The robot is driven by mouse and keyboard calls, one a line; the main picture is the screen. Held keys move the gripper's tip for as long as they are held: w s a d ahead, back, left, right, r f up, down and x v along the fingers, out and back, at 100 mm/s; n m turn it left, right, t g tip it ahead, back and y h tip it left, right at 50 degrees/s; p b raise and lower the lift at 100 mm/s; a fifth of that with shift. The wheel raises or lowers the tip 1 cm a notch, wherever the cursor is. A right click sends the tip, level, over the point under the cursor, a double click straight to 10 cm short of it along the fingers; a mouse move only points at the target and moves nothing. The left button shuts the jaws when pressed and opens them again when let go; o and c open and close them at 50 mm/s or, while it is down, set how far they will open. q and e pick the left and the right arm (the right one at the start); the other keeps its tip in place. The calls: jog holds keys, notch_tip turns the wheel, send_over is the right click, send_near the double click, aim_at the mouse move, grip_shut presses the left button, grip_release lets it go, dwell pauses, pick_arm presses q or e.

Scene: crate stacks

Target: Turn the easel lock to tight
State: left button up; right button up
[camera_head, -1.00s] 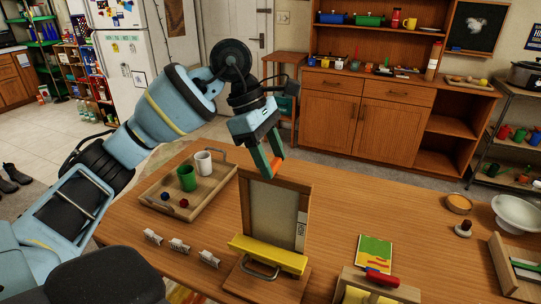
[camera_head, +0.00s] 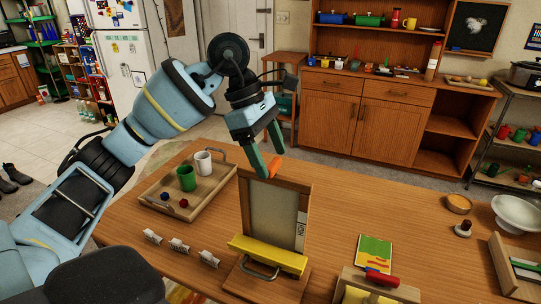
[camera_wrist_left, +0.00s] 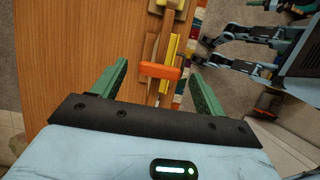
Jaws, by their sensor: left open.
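The easel (camera_head: 272,215) stands upright on the wooden table, with a grey panel in a wooden frame and a yellow ledge. The easel lock, an orange bar (camera_head: 273,168), sits at the easel's top edge. In the left wrist view the lock (camera_wrist_left: 160,70) lies crosswise between the fingers, with a gap on each side. My left gripper (camera_head: 267,156) is open, its green fingers pointing down at the lock. A white label (camera_head: 301,231) with dark lettering is on the frame's right side. My right gripper does not show.
A wooden tray (camera_head: 153,196) with a green cup (camera_head: 187,178) and a white cup (camera_head: 203,162) stands left of the easel. Several white clips lie in front of it. A red-handled tool (camera_head: 382,278) lies at the right front.

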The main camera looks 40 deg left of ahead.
pick_arm(q)
jog(key=v, duration=0.6)
jog(key=shift+a+r, duration=0.2)
jog(key=shift+r, duration=0.2)
jog(key=shift+s, duration=0.1)
